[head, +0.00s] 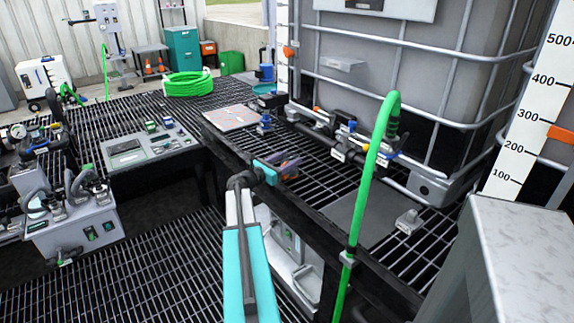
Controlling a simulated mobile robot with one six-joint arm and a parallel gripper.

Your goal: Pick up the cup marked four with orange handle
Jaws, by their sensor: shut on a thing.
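My gripper (277,171) is at the end of my teal and white arm, near the middle of the head view, over the near edge of the grated bench. It is shut on a small dark purple and orange thing (289,166). This thing is partly hidden by the gripper and too small for its shape to be clear. I cannot read a four on it, and I cannot tell whether it is the cup with the orange handle or whether it touches the bench. I can make out no other cup marked four.
A caged tote (410,70) with a valve and pipe (345,145) stands behind the bench. A green hose (368,170) hangs down right of my gripper. A flat board (231,117) lies left of it, and a grey control panel (150,147) lies further left. A grey box (525,250) fills the lower right.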

